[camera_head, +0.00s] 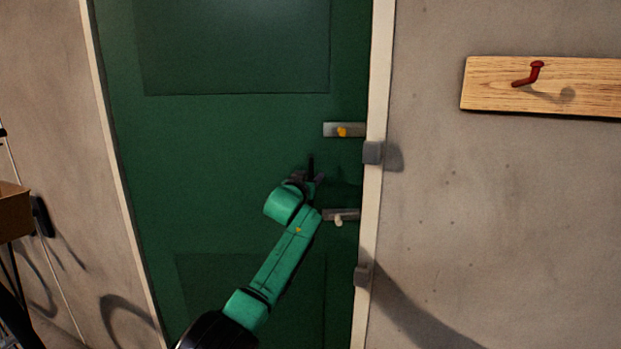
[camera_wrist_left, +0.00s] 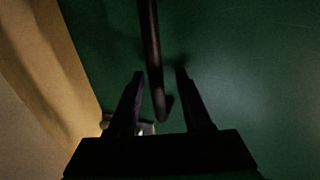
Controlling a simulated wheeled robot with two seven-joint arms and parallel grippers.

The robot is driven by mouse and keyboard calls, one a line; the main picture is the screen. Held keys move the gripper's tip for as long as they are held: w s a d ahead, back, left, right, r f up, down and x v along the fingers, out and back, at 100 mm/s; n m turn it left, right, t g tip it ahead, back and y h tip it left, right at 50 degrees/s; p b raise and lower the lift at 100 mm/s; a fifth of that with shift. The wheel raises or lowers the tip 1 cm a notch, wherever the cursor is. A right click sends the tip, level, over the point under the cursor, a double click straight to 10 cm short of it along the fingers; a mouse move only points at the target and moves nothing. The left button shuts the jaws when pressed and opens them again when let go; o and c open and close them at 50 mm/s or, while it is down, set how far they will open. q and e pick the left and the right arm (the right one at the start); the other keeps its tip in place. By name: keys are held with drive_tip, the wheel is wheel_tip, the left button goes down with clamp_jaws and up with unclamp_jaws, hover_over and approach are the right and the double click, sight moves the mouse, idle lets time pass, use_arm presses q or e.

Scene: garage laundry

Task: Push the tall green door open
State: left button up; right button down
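The tall green door (camera_head: 230,150) stands in its pale frame (camera_head: 378,90) and looks shut. Its right edge carries an upper metal latch plate with a yellow knob (camera_head: 343,131) and a lower one with a pale knob (camera_head: 340,216). My left gripper (camera_head: 309,174) is in front of the door, left of these latches and between their heights. In the left wrist view its two fingers (camera_wrist_left: 160,72) are apart. A dark rod (camera_wrist_left: 150,45) runs between them; I cannot tell whether they touch it. My right gripper is not in view.
Two grey blocks, an upper (camera_head: 373,152) and a lower (camera_head: 362,275), sit on the right frame post. A wooden board with a red hook (camera_head: 528,74) is on the right wall. A brown box (camera_head: 13,211) stands at the far left.

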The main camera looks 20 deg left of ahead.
use_arm(q)
drive_tip(key=shift+s+d+r, duration=0.1)
drive_tip(key=shift+s+r, duration=0.05)
drive_tip(key=shift+s, duration=0.05)
drive_tip(key=shift+s+b, duration=0.4)
drive_tip(key=shift+s, duration=0.1)
drive_tip(key=s+b, duration=0.3)
drive_tip(key=s, duration=1)
drive_tip(key=shift+d+b, duration=0.25)
drive_tip(key=shift+b, duration=0.1)
drive_tip(key=shift+s, duration=0.1)
